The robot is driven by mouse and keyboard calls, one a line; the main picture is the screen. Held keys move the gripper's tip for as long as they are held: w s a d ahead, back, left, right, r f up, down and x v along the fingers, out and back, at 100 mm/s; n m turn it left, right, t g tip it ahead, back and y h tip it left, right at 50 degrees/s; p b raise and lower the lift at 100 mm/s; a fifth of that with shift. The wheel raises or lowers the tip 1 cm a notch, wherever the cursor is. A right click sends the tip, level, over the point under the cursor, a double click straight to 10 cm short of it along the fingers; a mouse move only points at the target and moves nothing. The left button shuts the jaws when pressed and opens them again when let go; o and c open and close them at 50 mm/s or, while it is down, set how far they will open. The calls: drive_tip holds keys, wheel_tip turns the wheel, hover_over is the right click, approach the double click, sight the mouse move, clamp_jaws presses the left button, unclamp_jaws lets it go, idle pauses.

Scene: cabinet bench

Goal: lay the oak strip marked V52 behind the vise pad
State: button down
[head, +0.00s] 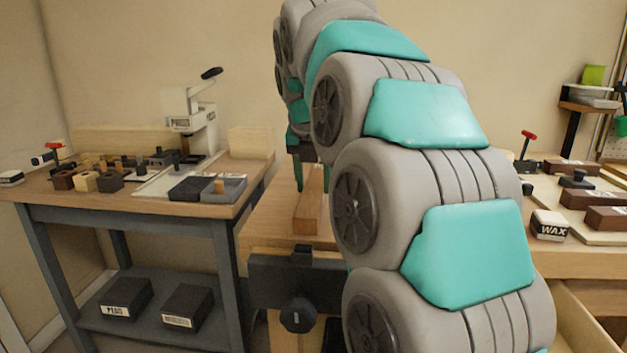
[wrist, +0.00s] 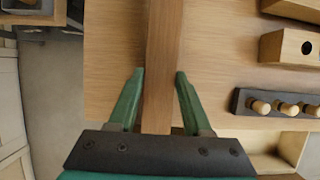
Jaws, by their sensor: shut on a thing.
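A long brown wooden strip (head: 308,210) lies lengthwise over the bench, its near end close to the vise. It also runs up the middle of the wrist view (wrist: 162,60). My gripper (head: 308,180) is shut on it, with one green finger on each side in the wrist view (wrist: 160,76). I cannot read a V52 mark on it, and I cannot tell whether it touches the bench top. The dark vise (head: 275,275) with its round knob is on the bench's front edge. My arm hides much of the bench to the right.
A side table (head: 110,200) at left holds a press (head: 195,115) and several small blocks. A wax block (head: 549,225) and dark blocks sit at right. In the wrist view, a dark rail (wrist: 285,104) with wooden pegs and a holed block (wrist: 290,47) are right of the strip.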

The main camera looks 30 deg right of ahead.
drive_tip(key=shift+f, duration=1.6)
idle(2.1)
drive_tip(key=shift+c, duration=0.5)
unclamp_jaws()
drive_tip(key=shift+v, duration=3.5)
